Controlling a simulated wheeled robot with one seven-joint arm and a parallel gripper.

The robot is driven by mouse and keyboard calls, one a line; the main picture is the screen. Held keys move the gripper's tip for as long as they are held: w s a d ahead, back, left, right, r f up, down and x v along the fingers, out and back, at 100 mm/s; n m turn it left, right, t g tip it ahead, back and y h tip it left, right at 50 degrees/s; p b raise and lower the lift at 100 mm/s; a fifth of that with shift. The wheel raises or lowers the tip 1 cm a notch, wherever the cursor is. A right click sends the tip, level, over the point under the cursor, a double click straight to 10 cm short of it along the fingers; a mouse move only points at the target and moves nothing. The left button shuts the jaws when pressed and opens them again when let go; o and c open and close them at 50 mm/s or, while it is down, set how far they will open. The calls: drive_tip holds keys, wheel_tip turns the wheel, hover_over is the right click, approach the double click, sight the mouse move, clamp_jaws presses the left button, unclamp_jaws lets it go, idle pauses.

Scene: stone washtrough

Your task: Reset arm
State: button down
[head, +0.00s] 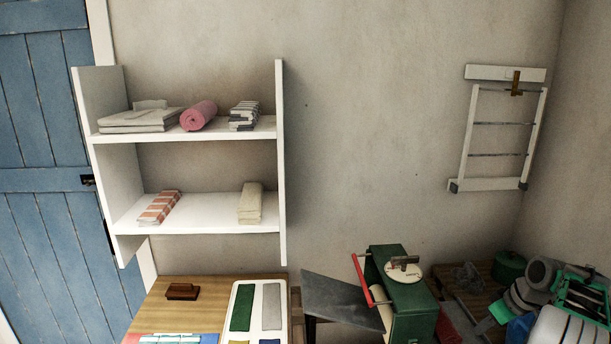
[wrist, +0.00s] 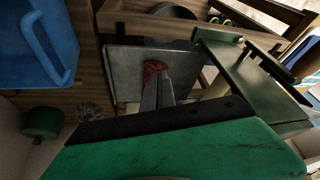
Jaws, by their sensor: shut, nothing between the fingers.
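My gripper (wrist: 156,74) shows in the wrist view as grey fingers with red at the tips, shut and empty. It is over a grey plate (wrist: 122,72), and I cannot tell the gap between them. A broad green surface with a dark edge fills the bottom of that view, in front of the finger bases.
A green box (head: 397,255) with a red bar stands low in the middle right. A green pot (head: 510,266) is near the right wall; a blue container (wrist: 35,45) is at upper left. White shelves (head: 140,204) hold folded cloths. The wall between shelves and rack (head: 497,184) is bare.

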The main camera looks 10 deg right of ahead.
drive_tip(key=s+a+f+m+g, duration=0.2)
drive_tip(key=s+f+m, duration=0.5)
drive_tip(key=f, duration=0.1)
drive_tip(key=s+a+f+m+g, duration=0.1)
drive_tip(key=s+a+m+g, duration=0.1)
drive_tip(key=s+a+m, duration=0.35)
drive_tip(key=s+a+r+n+h, duration=0.1)
drive_tip(key=s+a+r, duration=0.2)
drive_tip(key=a, duration=0.5)
drive_tip(key=s+a+r+n, duration=0.2)
drive_tip(key=a+r, duration=0.1)
drive_tip(key=a, duration=0.5)
drive_tip(key=w+a+r+n+t, duration=0.2)
drive_tip(key=a+r, duration=0.3)
drive_tip(key=a, duration=0.3)
drive_tip(key=w+a+r+n+t, duration=0.1)
drive_tip(key=a+r+n, duration=0.3)
drive_tip(key=a, duration=0.5)
wheel_tip(320, 180, up, 2)
drive_tip(key=shift+w+a+n+t+h, duration=0.3)
drive_tip(key=shift+w+n+t+h, duration=0.1)
drive_tip(key=shift+w, duration=0.4)
